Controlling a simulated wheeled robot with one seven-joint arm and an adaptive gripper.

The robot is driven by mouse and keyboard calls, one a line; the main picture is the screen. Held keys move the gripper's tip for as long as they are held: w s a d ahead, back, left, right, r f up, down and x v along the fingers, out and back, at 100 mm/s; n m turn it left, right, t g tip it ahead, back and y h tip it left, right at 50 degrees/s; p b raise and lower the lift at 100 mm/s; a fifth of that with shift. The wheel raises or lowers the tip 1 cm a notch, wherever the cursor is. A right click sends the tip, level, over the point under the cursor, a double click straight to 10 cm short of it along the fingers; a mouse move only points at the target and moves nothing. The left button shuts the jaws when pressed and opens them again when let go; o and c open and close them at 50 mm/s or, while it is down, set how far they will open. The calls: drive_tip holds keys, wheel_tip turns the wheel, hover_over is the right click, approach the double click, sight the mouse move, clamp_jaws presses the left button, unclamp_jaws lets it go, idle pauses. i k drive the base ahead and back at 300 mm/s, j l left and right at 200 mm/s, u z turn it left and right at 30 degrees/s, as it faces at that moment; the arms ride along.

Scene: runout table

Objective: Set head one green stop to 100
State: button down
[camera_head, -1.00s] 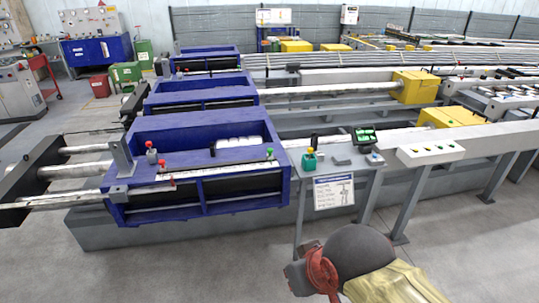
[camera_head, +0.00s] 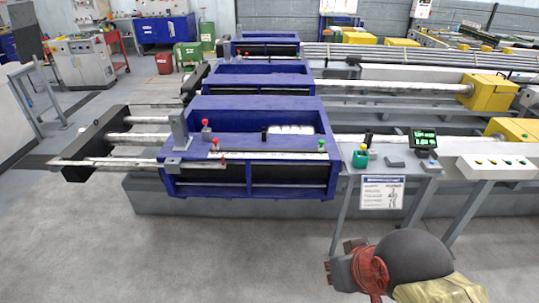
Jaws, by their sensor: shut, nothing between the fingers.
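The nearest blue machine head (camera_head: 250,106) stands in the middle of the view. A white scale strip (camera_head: 265,154) runs along its front top edge; its figures are too small to read. A small green-topped stop (camera_head: 322,146) stands upright near the strip's right end. I cannot read which value the green stop is at. Parts that look like my own arm, dark and red with a yellow cover, show at the lower right. I make out no gripper fingers.
A button panel (camera_head: 495,167) stands further right. The front floor is clear.

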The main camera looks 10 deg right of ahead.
sight(321, 148)
drive_tip(key=i+l+u, duration=0.1)
drive_tip(key=i+l, duration=0.2)
drive_tip(key=i, duration=0.15)
drive_tip(key=i+l, duration=0.35)
drive_tip(key=i+j+u, duration=0.05)
